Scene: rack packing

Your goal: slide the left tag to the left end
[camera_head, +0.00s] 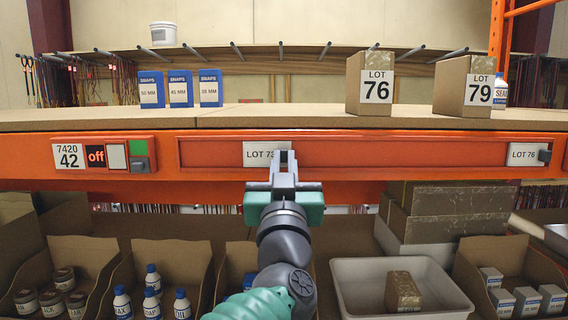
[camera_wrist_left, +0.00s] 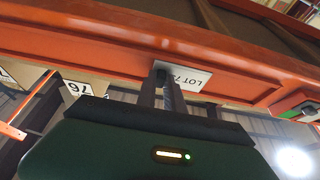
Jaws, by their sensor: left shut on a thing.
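The left tag (camera_head: 262,153), a white label reading LOT 7 and a partly covered digit, sits in the orange rail (camera_head: 400,153) on the shelf's front edge, left of the rail's middle. My left gripper (camera_head: 285,162) is at the tag's right part, shut on its dark knob, which the fingers largely hide. The tag also shows upside down in the left wrist view (camera_wrist_left: 188,79), with the fingertips (camera_wrist_left: 163,80) at one end of it. The right tag (camera_head: 523,154), reading LOT 76, sits near the rail's right end with a dark knob. My right gripper is out of view.
LOT 76 (camera_head: 369,84) and LOT 79 (camera_head: 464,86) boxes stand above; bins (camera_head: 70,250) and a white tray (camera_head: 350,268) are below.

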